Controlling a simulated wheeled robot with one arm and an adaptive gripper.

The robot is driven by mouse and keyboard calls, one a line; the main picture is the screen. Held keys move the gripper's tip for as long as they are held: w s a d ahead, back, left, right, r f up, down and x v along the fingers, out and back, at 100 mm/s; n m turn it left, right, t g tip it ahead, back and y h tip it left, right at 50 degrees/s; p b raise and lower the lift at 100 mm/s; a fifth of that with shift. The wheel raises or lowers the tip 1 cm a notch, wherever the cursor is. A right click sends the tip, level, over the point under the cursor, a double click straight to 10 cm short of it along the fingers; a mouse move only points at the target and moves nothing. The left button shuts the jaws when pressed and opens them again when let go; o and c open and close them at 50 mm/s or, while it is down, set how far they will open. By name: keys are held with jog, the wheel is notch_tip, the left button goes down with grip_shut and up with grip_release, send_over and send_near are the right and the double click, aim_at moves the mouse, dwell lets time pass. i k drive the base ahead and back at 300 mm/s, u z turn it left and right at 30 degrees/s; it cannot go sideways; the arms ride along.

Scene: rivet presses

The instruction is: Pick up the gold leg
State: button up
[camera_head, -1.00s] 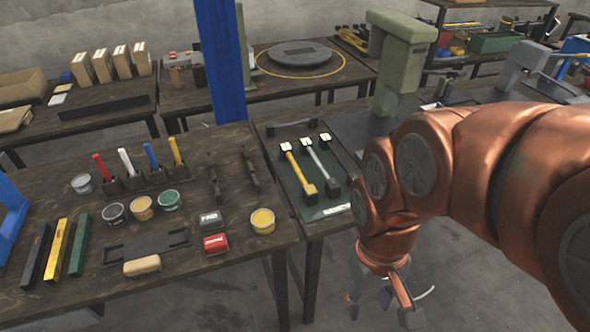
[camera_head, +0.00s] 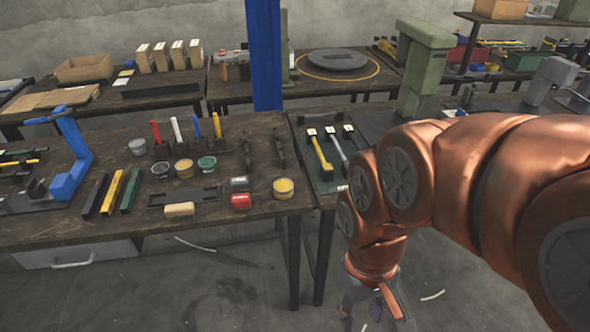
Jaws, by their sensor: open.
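My arm covers the right part of the mat.
The left table holds dark, yellow and green bars (camera_head: 112,192), several paint tins, coloured upright handles, and a blue press (camera_head: 72,165). A blue post (camera_head: 264,55) stands behind the gap between tables. A green press (camera_head: 422,60) stands behind my arm.

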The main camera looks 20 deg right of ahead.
aim_at(327, 168)
jog(key=u, duration=0.3)
jog(key=k, duration=0.75)
jog(key=u, duration=1.2)
jog(key=i, duration=1.45)
jog(key=z, duration=0.95)
jog(key=i, duration=0.6)
jog(key=z, duration=0.65)
